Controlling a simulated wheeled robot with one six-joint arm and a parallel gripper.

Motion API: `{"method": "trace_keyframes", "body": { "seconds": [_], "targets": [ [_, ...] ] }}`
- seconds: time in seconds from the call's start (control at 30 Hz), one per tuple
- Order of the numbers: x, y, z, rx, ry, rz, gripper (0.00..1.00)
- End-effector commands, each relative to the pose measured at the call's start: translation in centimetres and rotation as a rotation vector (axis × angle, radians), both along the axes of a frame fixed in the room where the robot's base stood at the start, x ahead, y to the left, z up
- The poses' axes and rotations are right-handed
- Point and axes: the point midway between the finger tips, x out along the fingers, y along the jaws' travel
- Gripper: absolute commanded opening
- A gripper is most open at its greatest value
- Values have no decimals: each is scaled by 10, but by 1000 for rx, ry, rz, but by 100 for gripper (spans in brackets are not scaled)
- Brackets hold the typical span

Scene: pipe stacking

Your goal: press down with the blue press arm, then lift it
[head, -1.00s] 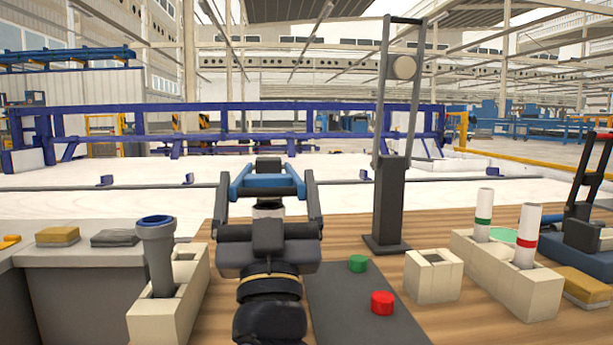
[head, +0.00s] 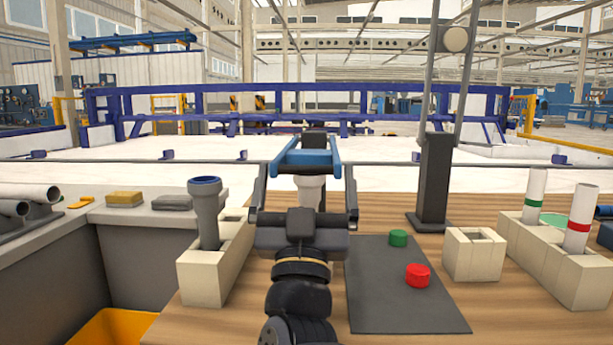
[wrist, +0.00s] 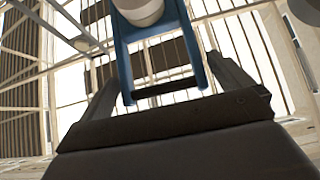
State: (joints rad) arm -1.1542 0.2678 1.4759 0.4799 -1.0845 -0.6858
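A blue U-shaped frame (head: 305,157) with a black crossbar, which looks like the press arm, shows in front of my gripper in the head view. In the wrist view the blue frame (wrist: 198,60) stands between my two fingers, its black crossbar toward me. A white cylinder (wrist: 140,10) sits between its sides; it also shows below the frame in the head view. My gripper (head: 307,172) has its fingers spread wide, one on each side of the blue frame. I cannot tell whether they touch it.
A grey pipe with a blue rim (head: 205,212) stands in a beige holder at left. A dark mat (head: 395,305) holds green (head: 398,238) and red (head: 418,275) buttons. A tall dark post (head: 434,180), beige block (head: 473,256) and two white banded pipes are at right.

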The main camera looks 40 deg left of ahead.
Motion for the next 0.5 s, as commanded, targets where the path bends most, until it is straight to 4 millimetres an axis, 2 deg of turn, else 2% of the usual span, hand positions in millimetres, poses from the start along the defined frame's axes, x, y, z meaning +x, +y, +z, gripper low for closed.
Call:
{"method": "trace_keyframes", "body": {
  "seconds": [0.27, 0.5],
  "targets": [
    [-2, -2, 4, 6, -7, 0, 100],
    [-17, -10, -12, 3, -5, 1, 100]
  ]
}}
